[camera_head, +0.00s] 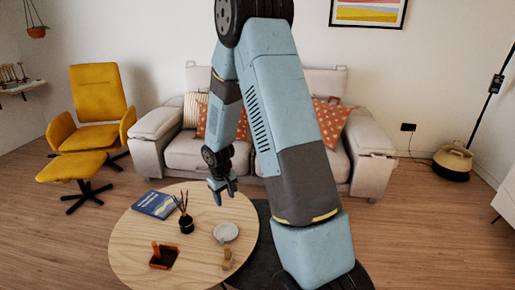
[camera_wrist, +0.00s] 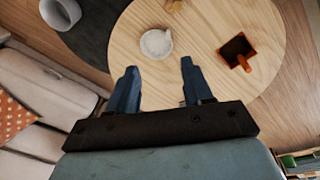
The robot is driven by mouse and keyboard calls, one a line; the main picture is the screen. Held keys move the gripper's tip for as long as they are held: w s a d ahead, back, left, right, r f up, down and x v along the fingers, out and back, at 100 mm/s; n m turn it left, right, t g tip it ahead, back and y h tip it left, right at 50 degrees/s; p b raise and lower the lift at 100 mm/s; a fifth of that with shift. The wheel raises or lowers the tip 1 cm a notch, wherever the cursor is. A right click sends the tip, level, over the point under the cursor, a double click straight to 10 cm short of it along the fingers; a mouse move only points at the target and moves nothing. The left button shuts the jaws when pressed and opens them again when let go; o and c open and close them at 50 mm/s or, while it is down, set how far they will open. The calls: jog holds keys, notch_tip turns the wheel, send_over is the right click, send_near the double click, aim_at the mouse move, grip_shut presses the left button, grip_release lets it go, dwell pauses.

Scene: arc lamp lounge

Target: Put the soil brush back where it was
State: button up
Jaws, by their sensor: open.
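A small tan wooden piece (camera_head: 227,260), which may be the soil brush, stands near the front edge of the round table (camera_head: 130,237). It shows partly at the top of the wrist view (camera_wrist: 174,5). A dark, orange-edged tray or pan with an upright orange piece (camera_head: 157,252) lies to its left; it also shows in the wrist view (camera_wrist: 240,55). I cannot tell for certain which is the brush. My gripper (camera_head: 223,195) is open and empty above the table's far part. In the wrist view, my gripper (camera_wrist: 158,67) points toward the white dish, touching nothing.
A white dish (camera_head: 226,232) lies right of a dark reed diffuser (camera_head: 186,224). A blue book (camera_head: 154,204) lies at the table's left. The sofa (camera_head: 185,155) stands behind, with a yellow chair (camera_head: 98,95) and footstool (camera_head: 70,167) at left. Table space right of the diffuser is partly clear.

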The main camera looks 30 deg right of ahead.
jog(key=s+r+m+t, duration=0.1)
jog(key=s+r, duration=0.4)
jog(key=r, duration=0.7)
jog(key=s+r+m+t, duration=0.1)
jog(key=s+r, duration=0.4)
jog(key=r, duration=0.6)
jog(key=s+r+t, duration=0.1)
jog(key=s+r, duration=0.4)
jog(key=s, duration=0.4)
jog(key=s+a+r+m+t+y, duration=0.1)
jog(key=s+r, duration=0.5)
jog(key=s, duration=0.4)
jog(key=shift+s+a+r, duration=0.15)
jog(key=shift+r, duration=0.1)
